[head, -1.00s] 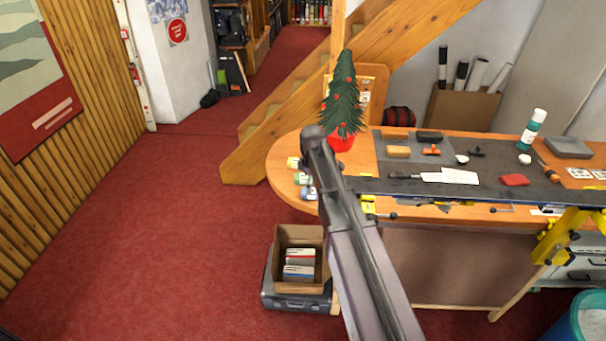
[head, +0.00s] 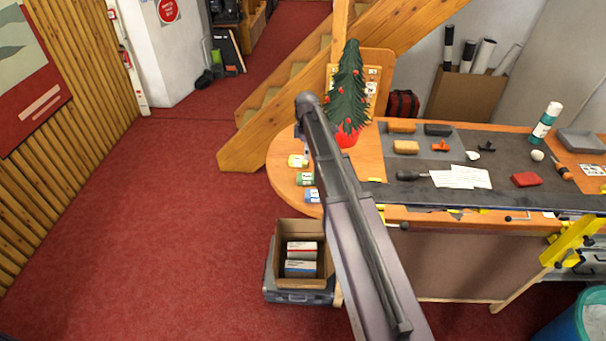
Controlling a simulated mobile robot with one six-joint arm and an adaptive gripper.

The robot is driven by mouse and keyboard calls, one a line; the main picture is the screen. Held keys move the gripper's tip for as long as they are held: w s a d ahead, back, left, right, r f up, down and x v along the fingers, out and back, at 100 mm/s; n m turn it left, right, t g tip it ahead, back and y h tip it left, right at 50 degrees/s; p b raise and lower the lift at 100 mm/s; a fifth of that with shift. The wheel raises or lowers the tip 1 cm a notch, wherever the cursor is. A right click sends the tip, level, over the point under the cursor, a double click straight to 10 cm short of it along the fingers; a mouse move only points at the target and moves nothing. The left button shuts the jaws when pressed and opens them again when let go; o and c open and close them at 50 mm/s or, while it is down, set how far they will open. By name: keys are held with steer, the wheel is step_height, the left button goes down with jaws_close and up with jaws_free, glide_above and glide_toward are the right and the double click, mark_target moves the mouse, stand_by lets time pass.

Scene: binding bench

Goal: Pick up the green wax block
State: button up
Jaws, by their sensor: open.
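I cannot make out a clearly green wax block. Several small blocks lie on the dark mat of the bench in the head view: an orange-brown one (head: 402,127), a dark one (head: 438,130) whose hue is hard to tell, a tan one (head: 405,147) and a red one (head: 525,180). A small green and white item (head: 305,179), perhaps a jar, stands at the bench's left end between a yellow one (head: 298,160) and a blue one (head: 312,196). My arm crosses in front of the bench's left part. My gripper is not visible.
A small decorated tree in a red pot (head: 347,138) stands behind my arm. White papers (head: 460,177), a bottle (head: 546,122) and a grey tray (head: 580,141) lie or stand on the bench. A cardboard box (head: 302,229) is below. Red floor (head: 150,230) at left is clear.

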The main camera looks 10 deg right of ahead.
mark_target(307, 176)
steer(key=shift+w, duration=0.25)
step_height(307, 176, down, 9)
steer(key=b, duration=0.8)
steer(key=shift+r+b, duration=0.2)
steer(key=shift+b, duration=0.1)
steer(key=shift+f, duration=0.1)
stand_by(0.5)
steer(key=shift+d+f+b, duration=0.15)
steer(key=shift+f+b, duration=2.35)
steer(key=shift+b, duration=0.1)
steer(key=c, duration=1.2)
